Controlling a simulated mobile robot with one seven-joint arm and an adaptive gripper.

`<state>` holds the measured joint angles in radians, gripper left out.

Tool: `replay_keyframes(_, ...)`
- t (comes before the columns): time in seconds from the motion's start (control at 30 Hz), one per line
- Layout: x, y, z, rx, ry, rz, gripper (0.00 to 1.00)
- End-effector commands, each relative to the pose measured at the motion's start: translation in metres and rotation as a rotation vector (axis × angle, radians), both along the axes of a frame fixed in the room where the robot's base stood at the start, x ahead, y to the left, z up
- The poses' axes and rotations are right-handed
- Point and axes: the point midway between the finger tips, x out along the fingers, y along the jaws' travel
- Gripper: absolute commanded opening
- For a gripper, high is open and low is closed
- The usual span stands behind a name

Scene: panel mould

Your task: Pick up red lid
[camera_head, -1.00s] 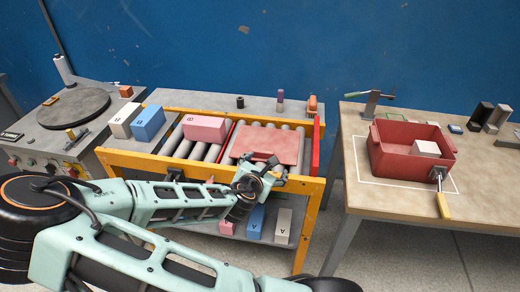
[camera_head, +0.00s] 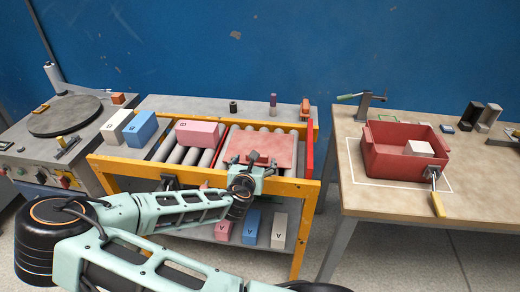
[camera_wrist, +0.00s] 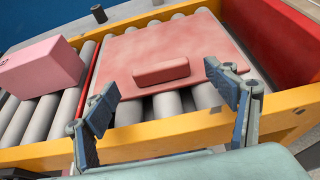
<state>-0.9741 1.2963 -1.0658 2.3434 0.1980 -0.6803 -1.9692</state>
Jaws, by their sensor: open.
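The red lid (camera_head: 264,147) lies flat on the grey rollers of the yellow-framed conveyor. In the wrist view the lid (camera_wrist: 175,48) shows a raised bar handle (camera_wrist: 160,72) near its front edge. My gripper (camera_head: 258,160) is at the front rail of the conveyor, in front of the lid. In the wrist view my gripper (camera_wrist: 168,98) has its two fingers spread apart, one on each side of the handle in the picture. The fingers look short of the handle and hold nothing. The red box (camera_head: 408,150) on the right table has a white block inside.
The yellow frame (camera_head: 290,183) and a red side wall (camera_head: 310,147) bound the rollers. A pink block (camera_head: 200,133) stands left of the lid, with white and blue blocks beyond. Several blocks lie on the shelf below. A clamp (camera_head: 434,190) grips the red box's side.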

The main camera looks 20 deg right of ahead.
Motion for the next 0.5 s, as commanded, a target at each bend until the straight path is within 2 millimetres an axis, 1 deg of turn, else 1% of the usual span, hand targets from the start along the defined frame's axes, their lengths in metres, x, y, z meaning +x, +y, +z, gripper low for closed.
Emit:
replay_keyframes(0.1,0.012,-0.01,-0.006,0.001,-0.002,-0.004,0.78)
replay_keyframes(0.3,0.03,-0.021,-0.015,0.0,-0.001,-0.001,0.78)
replay_keyframes(0.5,0.034,-0.024,-0.017,0.0,0.0,-0.001,0.78)
